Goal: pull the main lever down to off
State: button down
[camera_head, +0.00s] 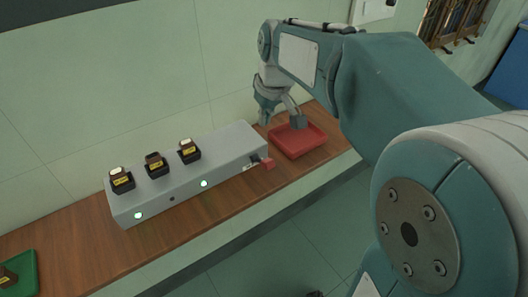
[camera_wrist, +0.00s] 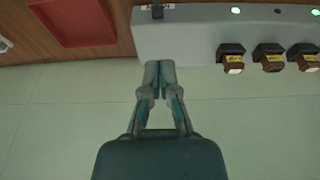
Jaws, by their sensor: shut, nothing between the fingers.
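The main lever (camera_head: 267,164) is a small red handle on the front face of a long grey box (camera_head: 222,150), near its right end. It sticks out from the face beside a small label. Its exact angle is hard to tell. In the wrist view only a dark fitting (camera_wrist: 157,11) shows at that end of the box; the red handle is not clear there. My gripper (camera_head: 265,119) is shut and empty, behind and above the lever near the wall. In the wrist view its closed fingertips (camera_wrist: 160,67) appear at the box's back edge, apart from the lever.
Several dark-based switches, including a white-topped one (camera_head: 188,148), stand on the box. Green lights (camera_head: 203,183) glow on its front. A red tray (camera_head: 298,141) lies right of the box. A green tray (camera_head: 20,272) sits at far left on the wooden bench (camera_head: 85,255).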

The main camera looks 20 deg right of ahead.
send_over(265, 160)
jog(key=w, duration=0.2)
jog(key=f, duration=0.8)
jog(key=shift+s+a, duration=0.2)
jog(key=shift+s+f, duration=0.3)
jog(key=shift+f, duration=0.25)
jog(key=shift+s+f, duration=0.3)
jog(key=shift+f, duration=0.2)
jog(key=shift+s+d+f, duration=0.3)
jog(key=shift+s+f, duration=0.05)
jog(key=shift+f, duration=0.3)
jog(key=shift+a+f, duration=0.1)
jog(key=shift+f, duration=0.05)
